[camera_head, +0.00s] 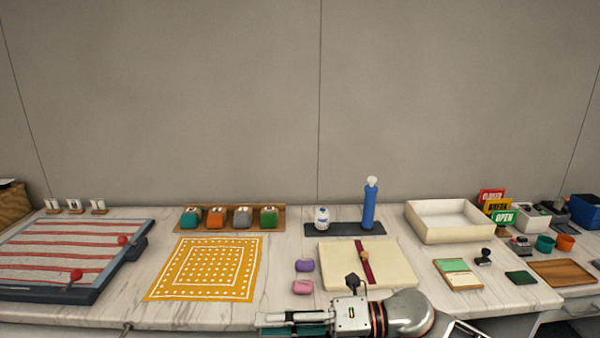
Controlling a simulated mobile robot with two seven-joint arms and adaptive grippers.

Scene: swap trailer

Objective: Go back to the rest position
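My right gripper (266,326) is at the bottom centre, in front of the counter's front edge. Its fingers point left, and it appears apart from the things on the counter. A teal-green patch shows along the fingers; I cannot tell whether it is part of the gripper or something else. The finger gap is not clear from this angle. My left gripper is not in view.
The counter (215,312) holds a striped board (60,252), a yellow cloth (207,268), a cream board (395,262), a blue bottle (369,208) and a cream tray (450,235).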

